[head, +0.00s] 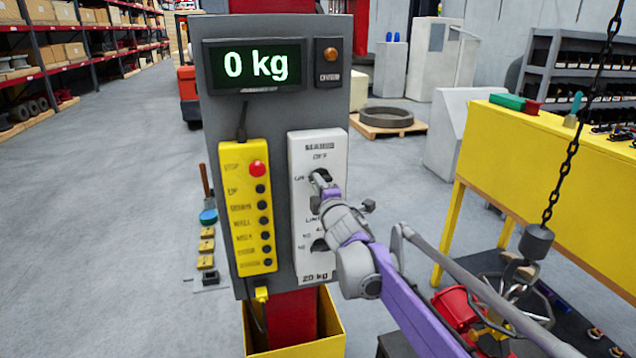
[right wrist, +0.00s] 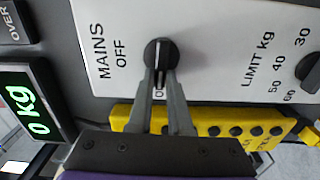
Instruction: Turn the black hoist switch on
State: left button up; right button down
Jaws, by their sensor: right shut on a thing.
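The black hoist switch (head: 321,174) is the upper knob on a white panel (head: 301,262) marked MAINS, with OFF above it and ON at its left. In the right wrist view the knob (right wrist: 159,51) is round, with its pale line running up and down in the picture, in line with the partly hidden ON label rather than toward OFF. My right gripper (head: 320,183) is at the knob. In the wrist view its two fingers (right wrist: 161,78) are shut on the knob's near part. My left gripper is not in view.
A lit display (head: 255,66) reads 0 kg. A yellow pendant (head: 236,240) with a red button hangs left of the panel. A lower LIMIT kg knob (head: 319,244) sits below. A chain (head: 567,170) hangs at right before a yellow bench (head: 530,150). Floor at left is mostly clear.

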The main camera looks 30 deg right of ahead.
dwell(0.3)
jog(key=c, duration=0.8)
grip_release()
jog(key=shift+c, duration=0.2)
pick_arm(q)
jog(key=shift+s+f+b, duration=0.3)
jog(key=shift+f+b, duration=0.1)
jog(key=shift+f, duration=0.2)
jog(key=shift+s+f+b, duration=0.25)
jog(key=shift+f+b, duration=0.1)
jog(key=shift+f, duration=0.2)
pick_arm(e)
jog(key=v, duration=1)
jog(key=shift+s+a, duration=0.2)
jog(key=shift+s, duration=0.15)
